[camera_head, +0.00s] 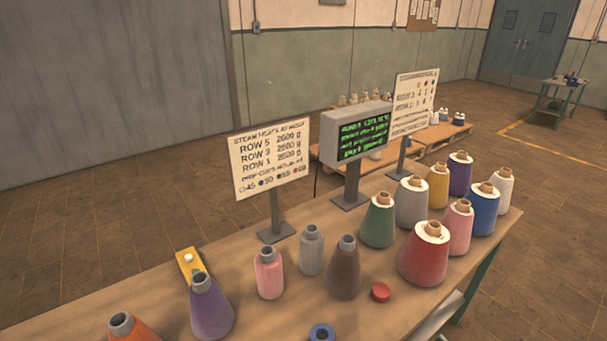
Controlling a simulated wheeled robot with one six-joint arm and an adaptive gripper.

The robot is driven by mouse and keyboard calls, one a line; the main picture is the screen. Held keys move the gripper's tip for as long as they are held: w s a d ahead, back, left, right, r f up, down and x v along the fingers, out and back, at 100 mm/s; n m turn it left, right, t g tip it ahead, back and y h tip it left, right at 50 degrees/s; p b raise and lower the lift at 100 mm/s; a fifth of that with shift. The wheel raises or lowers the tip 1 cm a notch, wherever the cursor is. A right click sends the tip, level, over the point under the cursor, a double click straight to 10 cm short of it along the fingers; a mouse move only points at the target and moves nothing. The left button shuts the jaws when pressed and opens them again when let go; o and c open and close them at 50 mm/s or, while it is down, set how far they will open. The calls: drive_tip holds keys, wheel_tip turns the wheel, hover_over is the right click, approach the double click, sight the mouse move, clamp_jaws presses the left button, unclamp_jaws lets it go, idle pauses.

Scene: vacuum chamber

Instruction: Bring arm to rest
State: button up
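Neither my arm nor my gripper shows in the head view. The wooden table (370,318) fills the lower part of the picture. Cones of thread stand upright on it, among them a red cone (424,262), a green cone (378,225), a brown cone (344,275), a pink cone (269,278) and a purple cone (211,312). An orange cone (133,330) is cut off by the bottom edge.
Two sign boards (270,160) (413,102) and a grey display with green text (357,132) stand on posts along the table's far edge. A yellow box (190,263) and a red disc (380,292) lie on the table. Open floor (110,220) lies beyond at left.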

drive_tip(key=s+a+f+n+g+h, duration=0.25)
drive_tip(key=s+a+f+h, duration=0.3)
drive_tip(key=f, duration=0.45)
drive_tip(key=s+a+f+n+g+h, duration=0.1)
drive_tip(key=s+n+h, duration=0.3)
drive_tip(key=s, duration=0.5)
drive_tip(key=s+a+f+n+g+h, duration=0.1)
drive_tip(key=s+f+n, duration=0.1)
drive_tip(key=s+n, duration=0.5)
drive_tip(key=s+r+n+t, duration=0.3)
drive_tip(key=s+r+n, duration=0.9)
drive_tip(key=r+n, duration=0.3)
drive_tip(key=shift+s+a+r, duration=0.3)
drive_tip(key=shift+a+r, duration=0.05)
drive_tip(key=shift+r, duration=0.25)
